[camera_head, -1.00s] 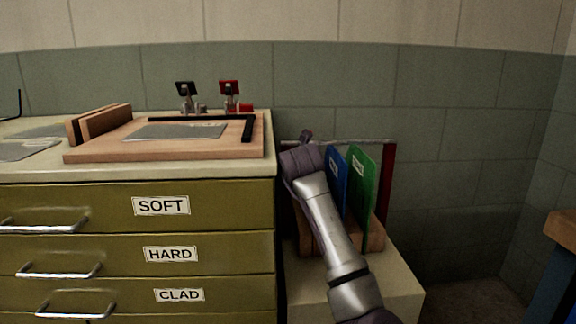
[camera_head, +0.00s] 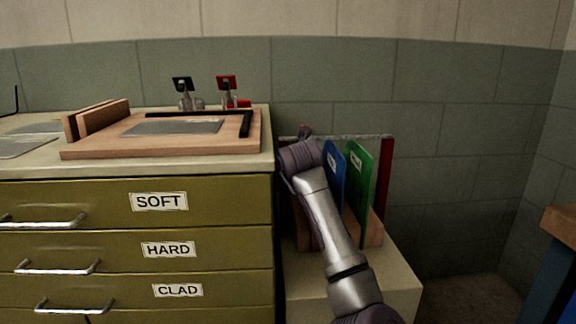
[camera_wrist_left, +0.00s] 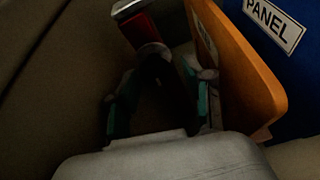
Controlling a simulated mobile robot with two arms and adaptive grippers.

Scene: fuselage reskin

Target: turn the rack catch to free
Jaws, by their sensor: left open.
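The rack (camera_head: 372,232) stands right of the drawer cabinet, with a metal bar (camera_head: 350,137) across its top. A small reddish piece (camera_head: 304,130) shows at the bar's left end, just above my left gripper (camera_head: 299,160); it may be the catch. In the left wrist view, a red piece (camera_wrist_left: 138,27) lies below a pale bar end (camera_wrist_left: 126,8), beyond the fingers. My left gripper (camera_wrist_left: 160,95) is open there, teal pads apart, with a rounded grey end (camera_wrist_left: 152,50) near the fingertips. I cannot tell whether they touch it. The fingertips are hidden in the head view.
A blue board (camera_head: 336,175) and a green board (camera_head: 359,190) stand in the rack. In the left wrist view, an orange-brown board (camera_wrist_left: 235,70) is close to the right finger, before the blue PANEL board (camera_wrist_left: 300,75). The cabinet (camera_head: 225,200) is close on the left.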

